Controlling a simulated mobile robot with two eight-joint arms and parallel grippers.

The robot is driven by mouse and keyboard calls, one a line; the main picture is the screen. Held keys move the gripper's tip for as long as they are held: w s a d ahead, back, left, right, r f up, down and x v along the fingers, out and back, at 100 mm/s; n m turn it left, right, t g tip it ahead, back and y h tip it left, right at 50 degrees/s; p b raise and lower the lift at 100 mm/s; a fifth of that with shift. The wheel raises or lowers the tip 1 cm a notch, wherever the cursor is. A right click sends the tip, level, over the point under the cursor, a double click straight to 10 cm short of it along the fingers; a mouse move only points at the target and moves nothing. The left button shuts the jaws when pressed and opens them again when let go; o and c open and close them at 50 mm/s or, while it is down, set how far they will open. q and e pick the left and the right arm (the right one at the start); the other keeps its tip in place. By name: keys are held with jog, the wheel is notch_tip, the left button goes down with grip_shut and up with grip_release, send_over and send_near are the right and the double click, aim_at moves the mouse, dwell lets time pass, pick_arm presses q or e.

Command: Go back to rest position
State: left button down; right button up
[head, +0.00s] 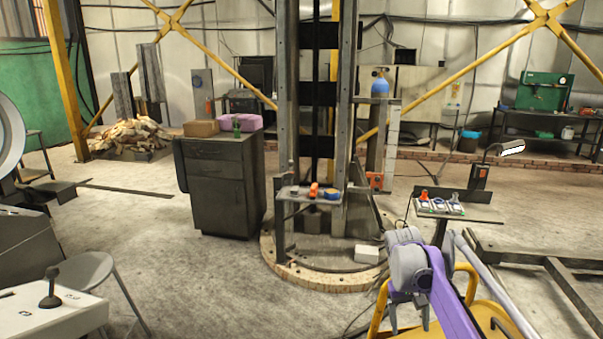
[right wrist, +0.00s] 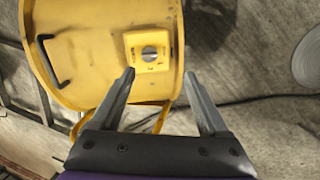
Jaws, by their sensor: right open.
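My right arm, purple and grey, reaches into the head view from the lower right. Its gripper (head: 409,326) points down near the bottom edge, partly cut off. In the right wrist view the gripper (right wrist: 160,74) has its two grey fingers spread apart with nothing between them. The fingertips appear over a yellow machine (right wrist: 95,85) with a round dark knob (right wrist: 149,53) on a raised square plate. I cannot tell the height between them. My left gripper is in neither view.
The yellow machine with its rails (head: 490,318) is close to my right arm. A small stand (head: 480,212) holds several small items beyond it. A tall column stands in the middle, with a grey cabinet (head: 225,190) to its left. A stool (head: 85,270) is at left. Open concrete floor lies between.

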jog(key=s+a+r+t+y+p, duration=0.1)
jog(key=s+a+r+t, duration=0.15)
jog(key=s, duration=0.45)
jog(key=s+a+r+t+p, duration=0.1)
jog(key=s+a+r+p, duration=0.15)
jog(key=s, duration=0.35)
jog(key=s+a+f+t+p, duration=0.1)
jog(key=s+a+f, duration=0.1)
jog(key=s, duration=0.5)
jog(key=s+a+f+n+t+y, duration=0.1)
jog(key=s+a+f+t, duration=0.1)
jog(key=s+f, duration=0.3)
jog(key=s, duration=0.3)
jog(key=shift+s+a+p, duration=0.15)
jog(key=shift+s+p, duration=0.1)
jog(key=shift+p, duration=0.15)
jog(key=shift+f, duration=0.1)
